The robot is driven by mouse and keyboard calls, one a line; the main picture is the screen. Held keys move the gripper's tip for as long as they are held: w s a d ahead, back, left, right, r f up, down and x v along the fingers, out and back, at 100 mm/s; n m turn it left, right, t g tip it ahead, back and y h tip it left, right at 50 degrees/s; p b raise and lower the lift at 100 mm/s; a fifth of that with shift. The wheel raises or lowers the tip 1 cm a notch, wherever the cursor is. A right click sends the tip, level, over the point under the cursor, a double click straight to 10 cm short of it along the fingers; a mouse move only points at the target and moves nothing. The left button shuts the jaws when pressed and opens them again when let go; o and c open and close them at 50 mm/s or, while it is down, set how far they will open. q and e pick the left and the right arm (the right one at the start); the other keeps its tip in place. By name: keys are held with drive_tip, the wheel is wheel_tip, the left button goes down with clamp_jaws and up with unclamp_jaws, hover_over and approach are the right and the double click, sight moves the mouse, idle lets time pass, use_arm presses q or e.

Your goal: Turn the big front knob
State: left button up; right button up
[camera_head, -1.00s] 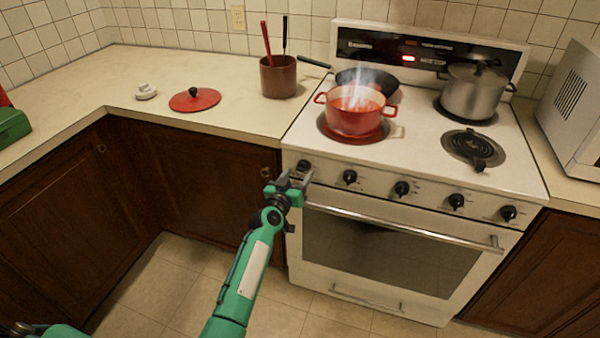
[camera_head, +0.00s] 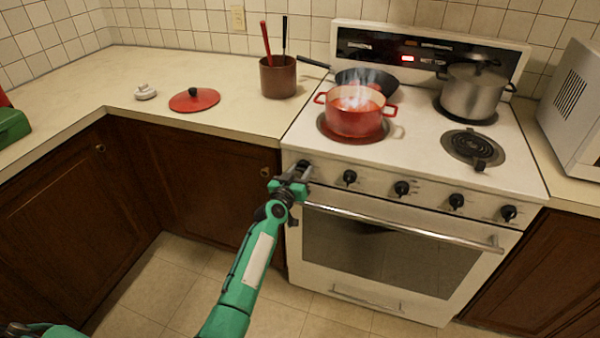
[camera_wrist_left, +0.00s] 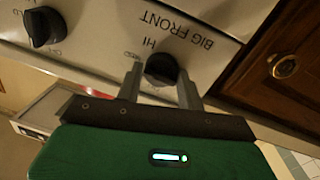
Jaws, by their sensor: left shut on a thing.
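The big front knob is a round black knob at the left end of the stove's front panel in the head view (camera_head: 304,164). It also shows in the left wrist view (camera_wrist_left: 161,69), under the printed words "BIG FRONT" and "HI", which appear upside down. My left gripper (camera_head: 296,176) is at this knob, with one finger on each side of it. The wrist view shows the two fingers (camera_wrist_left: 160,85) shut on the knob. The gripper hides part of the knob in the head view. My right gripper is not in view.
A steaming red pot (camera_head: 353,112) stands on the front left burner, with a dark pan (camera_head: 368,82) behind it. A steel pot (camera_head: 474,95) is at the back right. The oven handle (camera_head: 400,226) runs below the knobs. Several other black knobs line the panel.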

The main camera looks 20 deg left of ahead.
use_arm(q)
drive_tip(key=shift+f+n, duration=0.1)
drive_tip(key=shift+n, duration=0.4)
drive_tip(key=shift+a+n+b, duration=0.1)
drive_tip(key=shift+n+b, duration=0.3)
drive_tip(key=shift+n, duration=0.3)
drive_tip(key=n, duration=0.3)
drive_tip(key=shift+b, duration=0.4)
drive_tip(key=shift+n+t, duration=0.3)
drive_tip(key=shift+n, duration=1.4)
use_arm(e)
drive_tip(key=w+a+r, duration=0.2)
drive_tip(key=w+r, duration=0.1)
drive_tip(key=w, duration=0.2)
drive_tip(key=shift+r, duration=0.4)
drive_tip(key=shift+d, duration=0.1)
use_arm(q)
drive_tip(key=shift+f, duration=0.1)
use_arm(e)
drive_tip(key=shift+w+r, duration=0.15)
use_arm(q)
drive_tip(key=o, duration=1)
drive_tip(key=shift+c, duration=0.2)
